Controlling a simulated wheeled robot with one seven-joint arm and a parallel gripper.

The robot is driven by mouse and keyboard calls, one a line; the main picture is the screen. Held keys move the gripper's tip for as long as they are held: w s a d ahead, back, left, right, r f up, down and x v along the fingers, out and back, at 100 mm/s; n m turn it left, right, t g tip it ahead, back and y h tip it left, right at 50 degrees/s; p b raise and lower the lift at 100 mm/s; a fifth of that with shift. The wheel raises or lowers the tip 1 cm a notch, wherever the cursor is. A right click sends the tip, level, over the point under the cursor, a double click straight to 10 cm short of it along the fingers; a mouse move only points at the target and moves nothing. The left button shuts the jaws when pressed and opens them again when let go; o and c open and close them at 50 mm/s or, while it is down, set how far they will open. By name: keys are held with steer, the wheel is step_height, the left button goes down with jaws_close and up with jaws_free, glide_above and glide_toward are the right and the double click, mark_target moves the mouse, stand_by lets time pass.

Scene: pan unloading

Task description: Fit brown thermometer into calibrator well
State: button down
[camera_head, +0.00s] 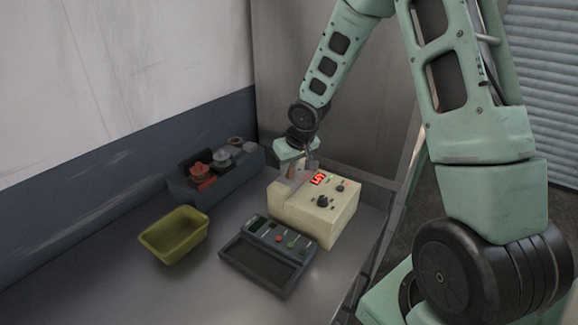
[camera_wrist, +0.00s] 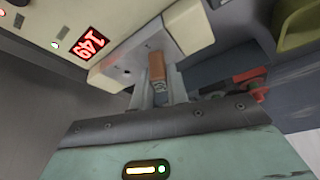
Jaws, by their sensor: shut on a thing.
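The brown thermometer (camera_wrist: 157,68) is between the fingertips of my gripper (camera_wrist: 160,88) in the wrist view, and the gripper is shut on it. In the head view my gripper (camera_head: 298,160) is over the left rear part of the cream calibrator (camera_head: 318,213). The calibrator also shows in the wrist view (camera_wrist: 110,70), with a grey top plate (camera_wrist: 150,52) right under the thermometer's end. The red display (camera_wrist: 90,44) is lit. The thermometer's lower end and the well are hidden, so I cannot tell whether it is in the well.
A dark tray device with coloured knobs (camera_head: 262,262) lies in front of the calibrator. A yellow-green bin (camera_head: 173,236) stands to its left. A dark blue rack (camera_head: 212,182) with red and grey items is behind, by the wall. The bench front left is clear.

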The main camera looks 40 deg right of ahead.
steer(key=shift+f, duration=0.1)
steer(key=c, duration=1.3)
jaws_free()
steer(key=p+v, duration=0.5)
steer(key=v, duration=1.2)
steer(key=shift+r, duration=0.25)
